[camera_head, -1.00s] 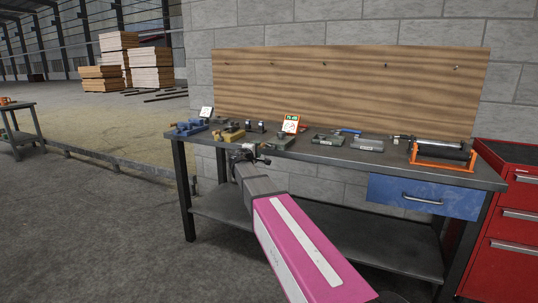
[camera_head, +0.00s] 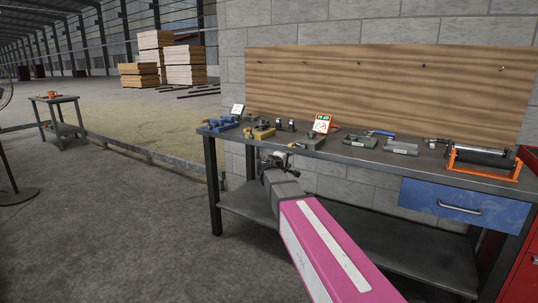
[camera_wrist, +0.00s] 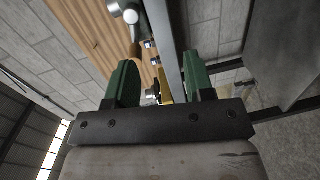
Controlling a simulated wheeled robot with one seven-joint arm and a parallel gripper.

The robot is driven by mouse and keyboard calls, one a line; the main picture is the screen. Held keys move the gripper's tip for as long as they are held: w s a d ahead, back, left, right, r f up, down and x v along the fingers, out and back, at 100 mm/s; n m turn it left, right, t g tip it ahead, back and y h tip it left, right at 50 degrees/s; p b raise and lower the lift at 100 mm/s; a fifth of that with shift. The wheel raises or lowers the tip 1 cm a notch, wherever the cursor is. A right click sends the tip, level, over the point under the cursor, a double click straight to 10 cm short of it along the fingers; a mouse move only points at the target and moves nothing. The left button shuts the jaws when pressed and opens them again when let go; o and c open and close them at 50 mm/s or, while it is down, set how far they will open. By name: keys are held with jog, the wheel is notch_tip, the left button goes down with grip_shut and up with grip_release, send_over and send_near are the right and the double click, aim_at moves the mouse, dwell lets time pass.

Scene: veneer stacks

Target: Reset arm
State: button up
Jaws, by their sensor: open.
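My gripper (camera_head: 277,160) is at the end of my pink arm, in front of the near edge of the workbench (camera_head: 350,158). In the wrist view its two green fingers (camera_wrist: 160,88) stand wide apart, with nothing held between them. Past the fingers, the bench edge and a yellow item (camera_wrist: 165,88) on the bench show. The fingertips are small and hard to make out in the head view.
The bench holds blue and yellow tools (camera_head: 260,132), a sign card (camera_head: 321,123), grey blocks (camera_head: 400,147) and an orange-framed roller (camera_head: 483,160). A red cabinet (camera_head: 526,255) stands at right. A small table (camera_head: 55,100) and open floor lie left.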

jog(key=s+d+f+m+g+y, duration=0.1)
jog(key=s+d+f+m+g, duration=0.3)
jog(key=s+f, duration=0.65)
jog(key=s+a+f+m+g+y, duration=0.2)
jog(key=s+f+m+g+y, duration=0.3)
jog(key=s+f, duration=1.4)
jog(key=s+g+y, duration=0.4)
jog(key=shift+f, duration=0.2)
